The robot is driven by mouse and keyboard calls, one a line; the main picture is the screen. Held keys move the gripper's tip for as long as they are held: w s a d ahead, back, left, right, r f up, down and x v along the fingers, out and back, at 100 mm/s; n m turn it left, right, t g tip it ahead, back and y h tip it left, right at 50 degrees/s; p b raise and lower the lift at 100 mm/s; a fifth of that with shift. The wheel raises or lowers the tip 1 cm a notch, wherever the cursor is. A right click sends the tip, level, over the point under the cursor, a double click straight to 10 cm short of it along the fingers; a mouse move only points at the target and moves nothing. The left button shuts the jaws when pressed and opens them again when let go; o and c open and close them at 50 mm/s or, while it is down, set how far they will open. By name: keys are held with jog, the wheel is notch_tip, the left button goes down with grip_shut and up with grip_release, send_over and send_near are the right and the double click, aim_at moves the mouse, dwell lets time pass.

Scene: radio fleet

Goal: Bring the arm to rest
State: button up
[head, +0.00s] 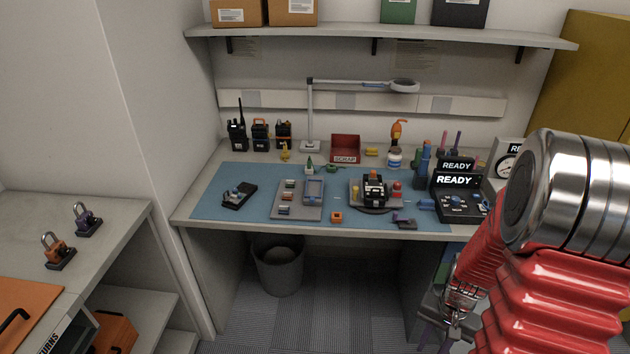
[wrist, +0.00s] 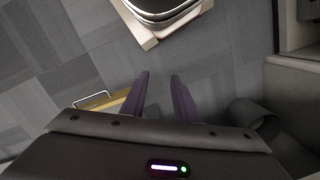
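My gripper (wrist: 160,75) shows in the wrist view with its two dark purple fingers apart. Only grey floor shows between them, so it is empty. It hangs over the floor, clear of the bench top. In the head view my arm, with red bellows and a bare metal joint, fills the right side. My gripper appears low beside it, partly hidden, in front of the bench's right end.
The bench's blue mat (head: 235,178) holds a radio (head: 239,195), a grey tray (head: 283,213) and a unit reading READY (head: 460,203). A red scrap bin (head: 345,148) stands behind. A waste bin (head: 279,268) is below.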

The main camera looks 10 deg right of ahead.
jog(key=s+a+r+n+t, duration=0.1)
jog(key=a+r+n+t, duration=0.1)
jog(key=a+r, duration=0.4)
jog(key=s+a+r+n+t, duration=0.1)
jog(key=a+r, duration=0.5)
jog(key=r, duration=0.8)
jog(key=s+a+r+n+t+h, duration=0.1)
jog(key=a+r+n, duration=0.4)
jog(key=r, duration=0.5)
jog(key=shift+s+a+t, duration=0.5)
jog(key=shift+a+t, duration=0.55)
jog(key=shift+t, duration=0.05)
jog(key=shift+d, duration=0.15)
